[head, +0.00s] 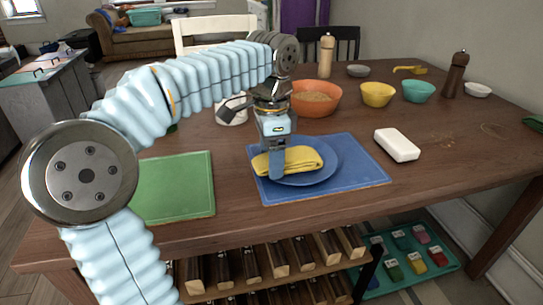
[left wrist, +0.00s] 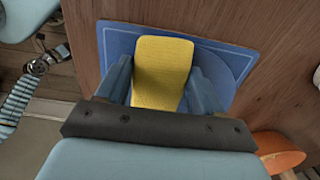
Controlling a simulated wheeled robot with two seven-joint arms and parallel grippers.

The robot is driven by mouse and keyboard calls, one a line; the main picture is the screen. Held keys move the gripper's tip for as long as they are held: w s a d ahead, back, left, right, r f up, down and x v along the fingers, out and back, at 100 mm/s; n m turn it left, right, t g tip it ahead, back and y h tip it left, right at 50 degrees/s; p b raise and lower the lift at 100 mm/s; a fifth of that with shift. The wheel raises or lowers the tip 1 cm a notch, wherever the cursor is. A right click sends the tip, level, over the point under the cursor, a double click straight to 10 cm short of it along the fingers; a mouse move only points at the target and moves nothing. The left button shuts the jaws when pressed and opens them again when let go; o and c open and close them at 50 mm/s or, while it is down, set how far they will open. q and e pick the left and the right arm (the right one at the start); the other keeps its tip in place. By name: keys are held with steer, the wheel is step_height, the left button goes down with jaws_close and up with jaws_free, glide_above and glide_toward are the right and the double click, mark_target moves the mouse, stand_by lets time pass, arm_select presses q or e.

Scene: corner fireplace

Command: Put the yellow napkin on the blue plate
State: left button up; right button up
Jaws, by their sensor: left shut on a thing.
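The yellow napkin (head: 301,161) is folded into a long pad over the left part of the blue plate (head: 328,165) in the head view. The plate lies on a blue placemat (head: 367,178). My left gripper (head: 277,168) points down and is shut on the napkin. In the left wrist view the napkin (left wrist: 161,72) sits between the two blue fingers (left wrist: 160,88), with the plate (left wrist: 219,66) showing behind it. I cannot tell whether the napkin touches the plate. My right gripper is not in view.
A white block (head: 397,145) lies right of the placemat. An orange bowl (head: 316,103), a yellow bowl (head: 378,95) and a teal bowl (head: 418,92) stand behind. A green mat (head: 176,187) lies to the left. The table's right side is mostly clear.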

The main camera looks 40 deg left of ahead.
arm_select(q)
steer(key=shift+f, duration=0.15)
steer(key=o, duration=1)
step_height(320, 180, up, 12)
steer(key=p, duration=0.3)
steer(key=shift+r, duration=0.2)
